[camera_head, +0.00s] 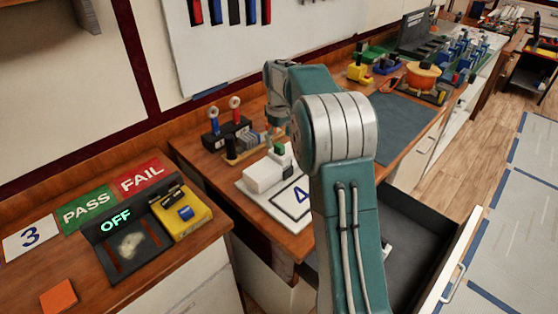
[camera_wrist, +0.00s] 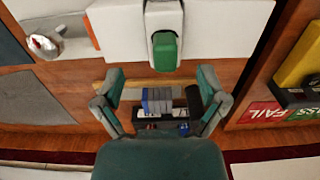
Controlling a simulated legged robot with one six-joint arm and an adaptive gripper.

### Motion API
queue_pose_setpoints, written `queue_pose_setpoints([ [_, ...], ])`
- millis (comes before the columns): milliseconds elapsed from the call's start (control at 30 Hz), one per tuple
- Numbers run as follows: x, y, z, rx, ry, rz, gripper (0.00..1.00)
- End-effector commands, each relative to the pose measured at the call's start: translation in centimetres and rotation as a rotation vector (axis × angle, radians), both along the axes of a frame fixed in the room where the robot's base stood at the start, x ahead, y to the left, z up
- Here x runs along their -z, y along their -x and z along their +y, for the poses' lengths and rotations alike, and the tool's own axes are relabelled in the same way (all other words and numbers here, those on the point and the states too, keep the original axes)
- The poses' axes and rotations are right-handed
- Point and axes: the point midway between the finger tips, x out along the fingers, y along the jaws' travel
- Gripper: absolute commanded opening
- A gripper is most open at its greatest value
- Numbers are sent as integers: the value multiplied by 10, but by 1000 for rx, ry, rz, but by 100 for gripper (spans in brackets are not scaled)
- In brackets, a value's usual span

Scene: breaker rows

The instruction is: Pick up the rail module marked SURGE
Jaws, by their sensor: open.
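In the wrist view a row of narrow grey modules (camera_wrist: 160,100) stands on a tan rail, with a black module (camera_wrist: 194,98) at its right end. Fingertip height above the row is unclear. In the head view my gripper (camera_head: 277,116) hangs over the bench near the modules.
A white block with a green part (camera_wrist: 165,50) stands close to the row. A black box with red and blue handles (camera_head: 226,133) is behind it. A white board marked 4 (camera_head: 293,203) lies in front. An open drawer (camera_head: 420,235) juts out at right.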

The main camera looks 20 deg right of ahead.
Motion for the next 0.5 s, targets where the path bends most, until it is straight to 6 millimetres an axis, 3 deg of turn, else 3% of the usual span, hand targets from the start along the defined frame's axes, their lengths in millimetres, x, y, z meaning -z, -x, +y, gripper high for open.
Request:
queue_pose_setpoints([
  [200,34,7,3,0,-1,3,91],
  [500,42,7,3,0,0,0,91],
])
